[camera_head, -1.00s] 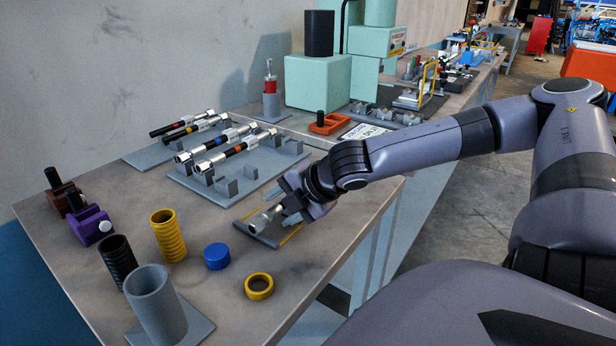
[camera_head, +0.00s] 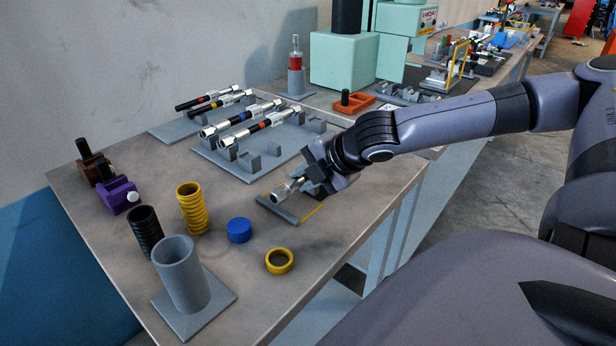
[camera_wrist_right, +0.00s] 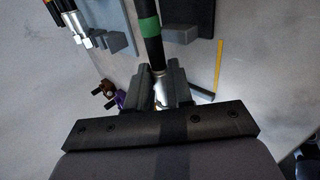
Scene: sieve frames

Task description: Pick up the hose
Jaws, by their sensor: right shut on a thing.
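The hose (camera_wrist_right: 153,52) is black with a green band and a silver metal end fitting. In the head view its silver fitting (camera_head: 287,191) sticks out to the left of my right gripper (camera_head: 312,182), just over or on a small grey plate (camera_head: 292,217) with yellow edge marks. My right gripper is shut on the hose near its metal fitting, as the right wrist view (camera_wrist_right: 158,90) also shows. The rest of the hose is hidden behind the gripper in the head view. I cannot tell whether the hose touches the plate. My left gripper is not in view.
A grey rack (camera_head: 255,170) beyond the gripper holds two hoses, with others on a plate behind. A yellow ring (camera_head: 279,261), blue cap (camera_head: 239,230), yellow ribbed tube (camera_head: 193,208) and grey cup (camera_head: 182,275) stand nearer. An orange tray (camera_head: 352,104) lies at the back.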

